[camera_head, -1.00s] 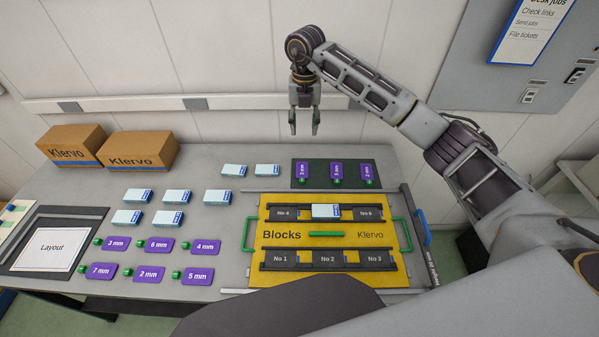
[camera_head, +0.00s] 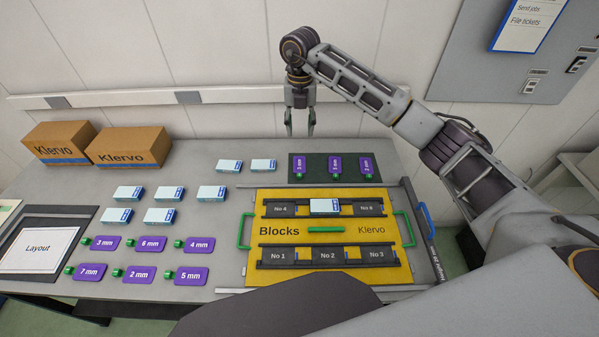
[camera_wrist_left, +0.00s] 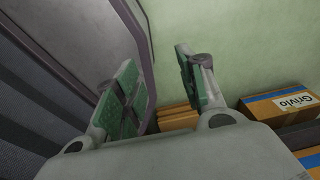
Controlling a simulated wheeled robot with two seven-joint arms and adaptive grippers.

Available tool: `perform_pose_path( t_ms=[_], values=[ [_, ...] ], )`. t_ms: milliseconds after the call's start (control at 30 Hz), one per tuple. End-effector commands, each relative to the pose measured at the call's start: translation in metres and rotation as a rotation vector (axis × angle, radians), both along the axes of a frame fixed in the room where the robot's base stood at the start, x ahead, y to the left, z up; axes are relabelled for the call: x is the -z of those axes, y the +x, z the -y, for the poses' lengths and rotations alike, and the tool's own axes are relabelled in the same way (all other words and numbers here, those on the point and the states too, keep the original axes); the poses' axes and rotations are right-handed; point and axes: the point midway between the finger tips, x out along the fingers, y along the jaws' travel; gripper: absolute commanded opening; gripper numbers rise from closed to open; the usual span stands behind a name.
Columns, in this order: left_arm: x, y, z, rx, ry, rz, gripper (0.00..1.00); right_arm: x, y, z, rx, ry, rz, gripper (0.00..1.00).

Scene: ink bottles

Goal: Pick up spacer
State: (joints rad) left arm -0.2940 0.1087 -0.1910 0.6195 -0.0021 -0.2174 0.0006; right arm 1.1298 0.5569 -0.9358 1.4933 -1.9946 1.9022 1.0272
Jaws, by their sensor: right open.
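Purple spacers with green knobs lie on the table in two rows at left: 3 mm (camera_head: 101,243), 6 mm (camera_head: 148,244), 4 mm (camera_head: 199,244), 7 mm (camera_head: 84,272), 2 mm (camera_head: 139,274) and 5 mm (camera_head: 191,275). Three more purple spacers (camera_head: 334,165) lie on a dark mat (camera_head: 351,178) at the back. My right gripper (camera_head: 301,130) is open and empty, pointing down above the table's back edge, behind the mat. My left gripper (camera_wrist_left: 157,64) shows in the left wrist view, open and empty, away from the spacers.
A yellow Blocks board (camera_head: 371,230) holds dark slots and one white-blue box (camera_head: 324,205). Several similar boxes (camera_head: 164,193) stand left of it. Two cardboard boxes (camera_head: 127,145) and a Layout sheet (camera_head: 39,250) are at left. The left wrist view shows a Grivio box (camera_wrist_left: 280,107).

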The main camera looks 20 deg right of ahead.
Motion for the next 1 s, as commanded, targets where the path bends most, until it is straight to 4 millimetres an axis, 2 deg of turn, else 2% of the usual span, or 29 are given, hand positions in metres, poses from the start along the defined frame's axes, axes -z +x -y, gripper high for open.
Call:
perform_pose_path(
  t_ms=[33,367,600,1000],
  values=[
    [0.009,0.001,-0.002,0.000,0.003,0.002,0.40,0.010,0.000,0.000,0.000,0.000,0.000,0.43],
    [0.036,0.013,-0.011,0.002,0.011,0.017,0.40,0.038,0.000,0.000,0.000,0.000,0.000,0.43],
    [0.053,0.025,-0.032,0.005,0.034,0.030,0.40,0.056,0.000,0.000,0.000,0.000,0.000,0.43],
    [0.059,0.022,-0.037,0.007,0.039,0.027,0.40,0.063,0.000,0.000,0.000,0.000,0.000,0.43]
  ],
)
